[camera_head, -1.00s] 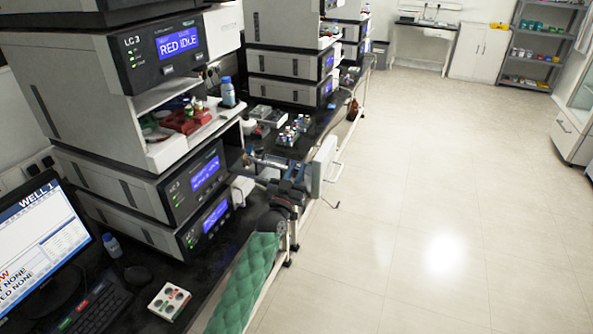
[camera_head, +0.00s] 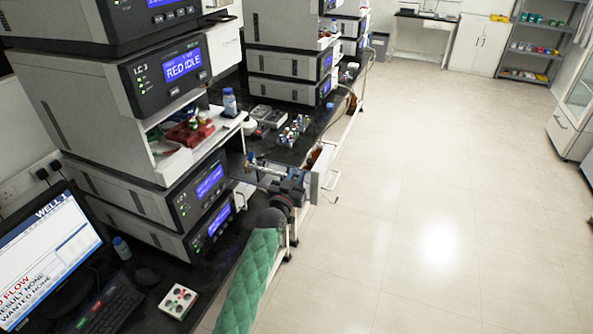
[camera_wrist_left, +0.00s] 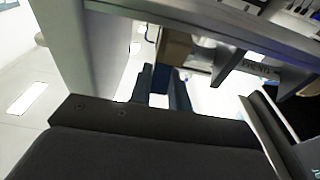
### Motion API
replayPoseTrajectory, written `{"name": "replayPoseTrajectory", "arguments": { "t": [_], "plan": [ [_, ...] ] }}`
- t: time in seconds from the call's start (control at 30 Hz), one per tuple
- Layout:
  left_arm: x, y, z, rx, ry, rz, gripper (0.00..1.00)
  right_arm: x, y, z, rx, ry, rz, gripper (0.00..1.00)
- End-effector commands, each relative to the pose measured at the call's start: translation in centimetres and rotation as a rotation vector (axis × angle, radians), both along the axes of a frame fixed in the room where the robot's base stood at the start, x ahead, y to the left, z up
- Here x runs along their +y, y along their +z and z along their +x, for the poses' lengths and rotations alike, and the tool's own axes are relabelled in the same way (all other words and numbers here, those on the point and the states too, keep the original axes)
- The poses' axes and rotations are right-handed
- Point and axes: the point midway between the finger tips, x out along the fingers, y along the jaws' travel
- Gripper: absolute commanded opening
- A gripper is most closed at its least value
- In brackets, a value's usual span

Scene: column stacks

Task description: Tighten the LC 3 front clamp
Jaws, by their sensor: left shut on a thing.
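The LC 3 stack (camera_head: 78,105) stands at the left, its upper unit's display reading "RED IDLE". My left gripper (camera_head: 274,182), on the green-sleeved arm, is in front of the stack's lower units at the bench's front edge. In the left wrist view my left gripper (camera_wrist_left: 163,82) has its two dark fingers close around a small blue part (camera_wrist_left: 159,84), which looks like the clamp. A blue piece (camera_head: 252,158) also shows by the gripper in the head view. The fingers hide most of the clamp, and its tightness cannot be seen. My right gripper is out of view.
A monitor (camera_head: 45,250), a keyboard (camera_head: 105,300) and a white block with round wells (camera_head: 178,301) are at the lower left. A blue-capped bottle (camera_head: 229,103) and several vials (camera_head: 297,128) stand beyond the gripper. The floor (camera_head: 430,200) at the right is clear.

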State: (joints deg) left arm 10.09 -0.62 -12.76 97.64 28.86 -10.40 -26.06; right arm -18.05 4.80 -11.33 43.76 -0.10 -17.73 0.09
Motion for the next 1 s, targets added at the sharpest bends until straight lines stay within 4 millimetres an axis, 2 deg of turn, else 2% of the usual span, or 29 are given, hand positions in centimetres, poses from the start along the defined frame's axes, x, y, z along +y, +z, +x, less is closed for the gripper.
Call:
{"name": "replayPoseTrajectory", "arguments": {
  "t": [0.1,0.3,0.7,1.0],
  "plan": [
    [-0.1,0.5,0.1,0.032,0.000,0.010,0.00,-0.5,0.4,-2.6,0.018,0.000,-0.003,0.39],
    [-0.1,0.6,0.3,0.086,0.000,0.028,0.00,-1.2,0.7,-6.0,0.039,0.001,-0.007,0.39],
    [-0.3,0.7,0.8,0.220,0.000,0.070,0.00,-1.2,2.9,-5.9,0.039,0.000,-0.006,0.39],
    [-0.4,0.6,1.2,0.319,0.000,0.105,0.00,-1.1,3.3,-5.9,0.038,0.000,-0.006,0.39]
  ]
}}
